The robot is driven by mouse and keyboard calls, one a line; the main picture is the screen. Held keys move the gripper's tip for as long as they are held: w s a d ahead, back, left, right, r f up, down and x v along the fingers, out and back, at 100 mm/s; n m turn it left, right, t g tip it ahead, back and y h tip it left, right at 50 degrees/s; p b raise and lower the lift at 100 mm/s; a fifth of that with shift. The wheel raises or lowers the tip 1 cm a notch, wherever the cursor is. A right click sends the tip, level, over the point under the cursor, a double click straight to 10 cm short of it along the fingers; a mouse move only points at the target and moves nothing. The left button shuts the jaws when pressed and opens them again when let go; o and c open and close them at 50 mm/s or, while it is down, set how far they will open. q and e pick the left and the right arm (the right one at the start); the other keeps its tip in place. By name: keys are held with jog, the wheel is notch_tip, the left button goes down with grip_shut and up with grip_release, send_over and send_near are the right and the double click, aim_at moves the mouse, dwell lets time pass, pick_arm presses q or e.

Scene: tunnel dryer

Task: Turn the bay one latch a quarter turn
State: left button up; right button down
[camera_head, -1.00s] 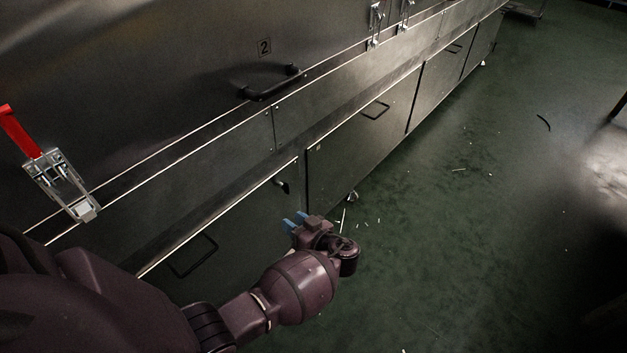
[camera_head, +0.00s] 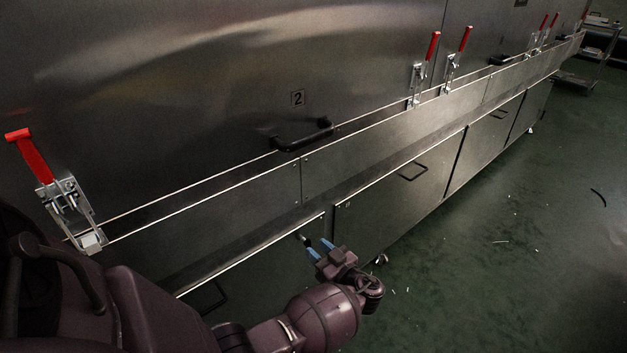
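A small dark latch (camera_head: 304,239) shows near the upper right corner of the nearest lower door (camera_head: 262,267) in the head view. My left gripper (camera_head: 318,243) has two blue fingers with a gap between them. It is open, and its fingertips are close by the latch, overlapping its lower edge in the picture. I cannot tell whether they touch it. No bay number shows on this lower door. My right gripper is not in view.
Above, the steel wall has a black handle (camera_head: 303,137), a "2" label (camera_head: 298,98) and several red-handled toggle clamps, one at the left (camera_head: 62,190). Another lower door has a wire handle (camera_head: 413,171). The green floor (camera_head: 480,280) at right is mostly clear, with small scraps.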

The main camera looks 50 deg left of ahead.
pick_arm(q)
jog(key=shift+w+a, duration=0.1)
jog(key=shift+a, duration=1.1)
grip_shut()
